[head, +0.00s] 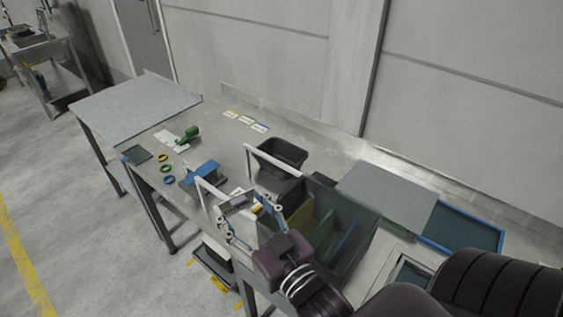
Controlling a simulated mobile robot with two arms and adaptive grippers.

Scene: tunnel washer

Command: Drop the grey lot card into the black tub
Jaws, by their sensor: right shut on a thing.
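The black tub (281,153) stands open on the metal bench, near the middle of the head view. My right gripper (247,218) is in front of it, nearer the camera, beside a large grey divided bin. It is shut on a small pale grey piece (236,203), which looks like the grey lot card; the fingers partly cover it. The piece is apart from the tub in the picture; its height above the bench is hard to tell. My left gripper is not in view.
The divided bin (356,232) has yellow, green and blue panels. White bars stand near the tub and gripper. Several small cards (245,120) lie behind, left of the tub. A green tool (191,133), coloured rings (166,169) and a blue block (202,174) lie left.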

